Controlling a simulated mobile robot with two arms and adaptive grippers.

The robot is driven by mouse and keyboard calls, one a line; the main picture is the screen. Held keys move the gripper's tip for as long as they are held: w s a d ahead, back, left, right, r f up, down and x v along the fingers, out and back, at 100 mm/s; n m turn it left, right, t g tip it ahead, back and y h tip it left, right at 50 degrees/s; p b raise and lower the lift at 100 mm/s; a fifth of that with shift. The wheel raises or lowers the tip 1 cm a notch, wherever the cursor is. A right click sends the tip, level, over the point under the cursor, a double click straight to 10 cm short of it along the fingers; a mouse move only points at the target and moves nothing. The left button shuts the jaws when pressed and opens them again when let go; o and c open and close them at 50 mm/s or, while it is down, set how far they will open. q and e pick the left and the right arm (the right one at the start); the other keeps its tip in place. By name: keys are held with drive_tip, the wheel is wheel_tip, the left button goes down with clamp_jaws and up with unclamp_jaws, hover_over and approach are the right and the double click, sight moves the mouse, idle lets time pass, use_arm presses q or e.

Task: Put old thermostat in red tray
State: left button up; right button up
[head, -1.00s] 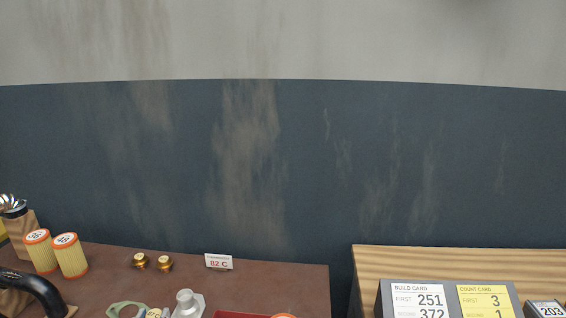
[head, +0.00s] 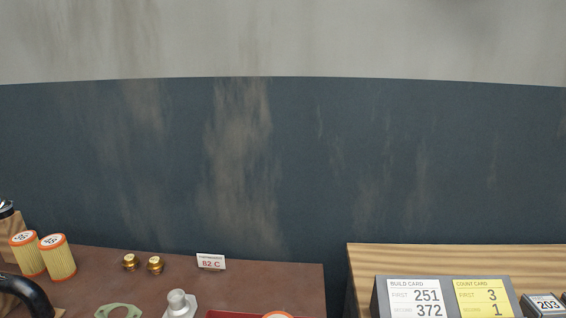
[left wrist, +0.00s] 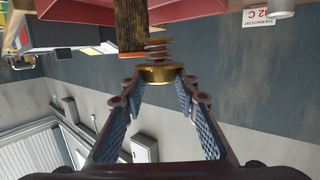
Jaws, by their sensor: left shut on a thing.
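The old thermostat (left wrist: 158,73), a brass disc with a coiled spring, is in the left wrist view. My left gripper (left wrist: 160,82) is shut on its rim, one finger on each side, and holds it in the air. The red tray (head: 228,314) shows only as a strip at the bottom edge of the head view. A red surface at the top of the left wrist view (left wrist: 75,10) looks like this tray. Two brass thermostats (head: 130,262) (head: 155,265) stand on the brown bench.
A dark filter with an orange rim (left wrist: 130,35) is close beside the held thermostat in the picture. An orange-rimmed filter top (head: 277,315) shows at the tray. The 82 C card (head: 211,262), yellow filters (head: 57,257), a gasket (head: 118,312) and a metal housing (head: 178,303) are on the bench.

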use_arm(q)
drive_tip(key=s+d+r+m+g+h, duration=0.2)
drive_tip(key=s+r+m+g+h, duration=0.1)
drive_tip(key=s+r, duration=0.15)
drive_tip(key=w+f+n+t+y, duration=0.1)
drive_tip(key=w+a+f+n+t+y, duration=0.1)
drive_tip(key=w+f, duration=0.1)
drive_tip(key=w+a+f+n+t+y+p, duration=0.1)
drive_tip(key=shift+w+f, duration=0.25)
drive_tip(key=shift+w, duration=0.1)
drive_tip(key=w+a+f+n+t+y+p, duration=0.1)
drive_tip(key=w+a+n+t+y, duration=0.2)
drive_tip(key=w+a+n+y, duration=0.15)
drive_tip(key=w+a+r+n+y+p, duration=0.2)
drive_tip(key=a+r+n+y, duration=0.4)
drive_tip(key=r+y, duration=0.4)
drive_tip(key=shift+w+n, duration=0.25)
drive_tip(key=shift+n, duration=0.3)
drive_tip(key=shift+y, duration=0.25)
